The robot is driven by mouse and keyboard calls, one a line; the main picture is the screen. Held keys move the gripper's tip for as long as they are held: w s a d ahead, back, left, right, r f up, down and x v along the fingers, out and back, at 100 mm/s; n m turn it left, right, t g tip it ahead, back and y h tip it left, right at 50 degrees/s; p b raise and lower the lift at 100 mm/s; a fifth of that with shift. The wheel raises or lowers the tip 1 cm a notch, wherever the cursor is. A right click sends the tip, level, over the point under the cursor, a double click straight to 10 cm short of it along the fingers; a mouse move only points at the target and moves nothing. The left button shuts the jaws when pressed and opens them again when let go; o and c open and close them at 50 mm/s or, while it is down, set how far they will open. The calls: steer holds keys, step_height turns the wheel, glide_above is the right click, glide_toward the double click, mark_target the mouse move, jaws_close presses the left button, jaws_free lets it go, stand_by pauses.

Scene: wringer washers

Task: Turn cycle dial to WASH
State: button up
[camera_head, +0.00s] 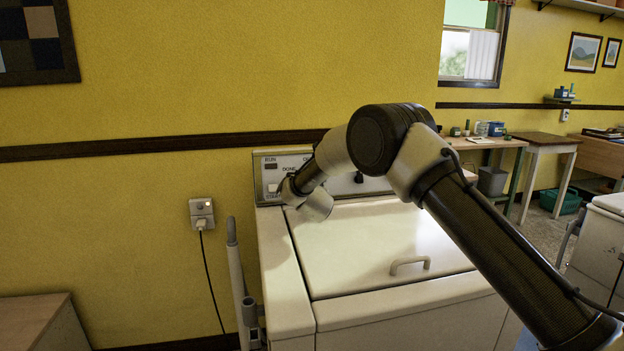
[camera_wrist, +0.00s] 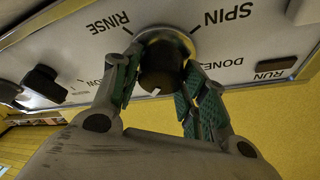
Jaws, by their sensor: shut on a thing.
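The cycle dial (camera_wrist: 162,62) is a dark round knob with a metallic ring on the washer's light control panel. In the wrist view the panel is upside down, with RINSE, SPIN, DONE and RUN legible. I see no WASH label; part of the dial's surround is hidden. My gripper (camera_wrist: 160,80) has its green-padded fingers on either side of the knob, shut on it. A small white mark shows on the knob's near side. In the head view my arm and wrist hide the dial. The washer (camera_head: 290,275) stands against the yellow wall, lid closed.
A second black knob (camera_wrist: 42,80) sits farther along the panel. The lid handle (camera_head: 410,264) rises below my arm. A grey pole-like part (camera_head: 235,270) stands left of the washer. A wall outlet (camera_head: 202,212) has a plugged cord.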

steer(key=shift+a+m+h, duration=0.1)
steer(key=shift+m+h, duration=0.6)
steer(key=shift+m, duration=1.3)
steer(key=shift+g, duration=0.3)
steer(key=o, duration=1)
steer(key=s, duration=0.8)
steer(key=s+r, duration=0.1)
steer(key=s, duration=0.3)
steer(key=shift+d, duration=0.25)
